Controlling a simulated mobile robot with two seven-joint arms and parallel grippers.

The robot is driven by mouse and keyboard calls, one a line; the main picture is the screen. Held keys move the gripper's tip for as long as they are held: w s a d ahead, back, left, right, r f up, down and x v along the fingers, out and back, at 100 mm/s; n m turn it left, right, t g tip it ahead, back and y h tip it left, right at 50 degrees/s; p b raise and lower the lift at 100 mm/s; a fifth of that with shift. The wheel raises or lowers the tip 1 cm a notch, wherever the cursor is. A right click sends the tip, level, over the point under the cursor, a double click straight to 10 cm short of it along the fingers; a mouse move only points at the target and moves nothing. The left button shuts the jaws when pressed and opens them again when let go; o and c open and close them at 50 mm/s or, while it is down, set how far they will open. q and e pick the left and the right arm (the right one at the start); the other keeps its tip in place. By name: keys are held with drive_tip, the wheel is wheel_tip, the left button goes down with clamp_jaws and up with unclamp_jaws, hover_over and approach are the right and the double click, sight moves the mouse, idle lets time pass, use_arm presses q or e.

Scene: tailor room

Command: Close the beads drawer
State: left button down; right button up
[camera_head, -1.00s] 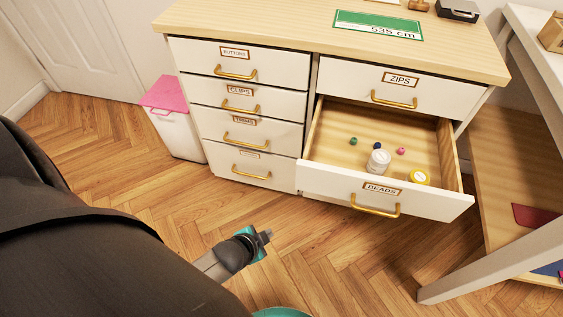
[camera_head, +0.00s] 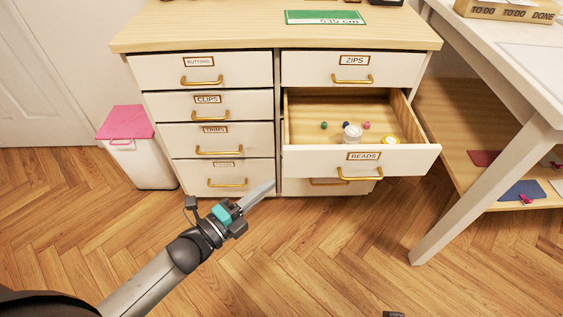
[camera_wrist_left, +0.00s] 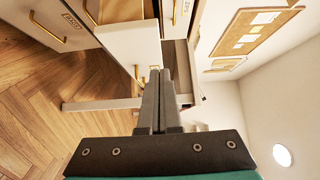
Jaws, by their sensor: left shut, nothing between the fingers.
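The beads drawer (camera_head: 310,160) in the head view is pulled out from the right column of a white cabinet. It has a white front, a BEADS label and a brass handle (camera_head: 359,174).
The other cabinet drawers, such as the zips drawer (camera_head: 310,68) above, look shut. A white bin with a pink lid (camera_head: 126,122) stands left of the cabinet. A white table leg (camera_head: 470,200) stands to the right. The wood floor in front is clear.

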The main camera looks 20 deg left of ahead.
sight(294, 150)
use_arm(q)
drive_tip(key=shift+w+d+b, duration=0.25)
drive_tip(key=shift+w+b, duration=0.3)
drive_tip(key=shift+w, duration=1)
drive_tip(key=shift+w+d+b, duration=0.2)
drive_tip(key=shift+w+b, duration=0.3)
drive_tip(key=shift+w, duration=1)
drive_tip(key=shift+w+d+b, duration=0.25)
drive_tip(key=shift+w+b, duration=0.3)
drive_tip(key=shift+w, duration=1)
use_arm(e)
wheel_tip(294, 150, up, 7)
drive_tip(key=w+t, duration=0.1)
drive_tip(key=shift+w, duration=0.3)
drive_tip(key=shift+a, duration=0.1)
